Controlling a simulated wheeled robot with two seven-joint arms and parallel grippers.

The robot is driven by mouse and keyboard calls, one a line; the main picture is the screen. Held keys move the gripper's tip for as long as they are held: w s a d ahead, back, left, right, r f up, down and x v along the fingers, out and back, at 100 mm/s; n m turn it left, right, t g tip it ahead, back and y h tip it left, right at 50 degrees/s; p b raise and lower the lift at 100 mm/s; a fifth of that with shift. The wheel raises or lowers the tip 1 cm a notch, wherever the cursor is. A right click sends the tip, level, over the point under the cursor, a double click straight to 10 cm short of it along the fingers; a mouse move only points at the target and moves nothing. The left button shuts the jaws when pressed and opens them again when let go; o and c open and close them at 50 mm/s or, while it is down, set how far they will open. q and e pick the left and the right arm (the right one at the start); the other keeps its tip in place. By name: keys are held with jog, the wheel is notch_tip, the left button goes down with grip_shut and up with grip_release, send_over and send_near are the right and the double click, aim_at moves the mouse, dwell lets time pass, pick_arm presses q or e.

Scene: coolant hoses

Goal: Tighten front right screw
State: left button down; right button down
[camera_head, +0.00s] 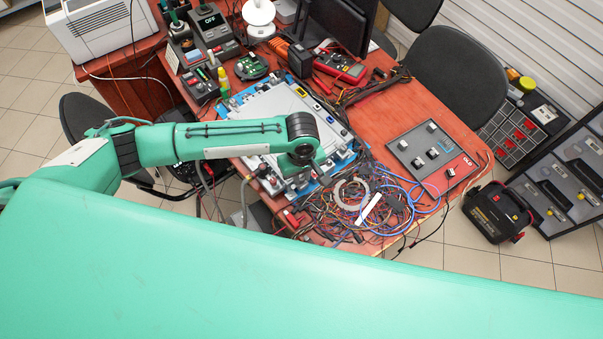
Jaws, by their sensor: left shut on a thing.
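My left arm reaches in from the left over the workbench. Its black wrist sits above the near right part of a light silver plate (270,104) with metal fittings along its edges. My left gripper (314,166) is just below the wrist, mostly hidden by it, close to the plate's near right corner. It is shut on a thin dark thing, too small and covered to name surely. The front right screw cannot be made out; the wrist and gripper cover that area. My right gripper is out of view.
Tangled wires (345,212) lie near the plate's near right side. A grey panel (432,150) lies on the red table (395,105) to the right. Control boxes (210,35) and a multimeter (340,66) stand behind. Black chairs (452,75) flank the table.

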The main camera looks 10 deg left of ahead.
pick_arm(q)
jog(key=shift+r+m+p, duration=0.2)
jog(key=shift+m+p, duration=0.5)
jog(key=shift+p, duration=0.35)
jog(key=m+p, duration=0.3)
jog(key=shift+p, duration=0.3)
jog(key=m+p, duration=0.2)
jog(key=m, duration=0.1)
jog(key=m+p, duration=0.3)
jog(key=m, duration=0.2)
jog(key=shift+a+m, duration=0.1)
jog(key=shift+m, duration=0.2)
jog(key=m+p, duration=0.1)
jog(key=m, duration=0.3)
jog(key=shift+f+m, duration=0.15)
jog(key=shift+m, duration=0.25)
jog(key=c, duration=1.3)
grip_release()
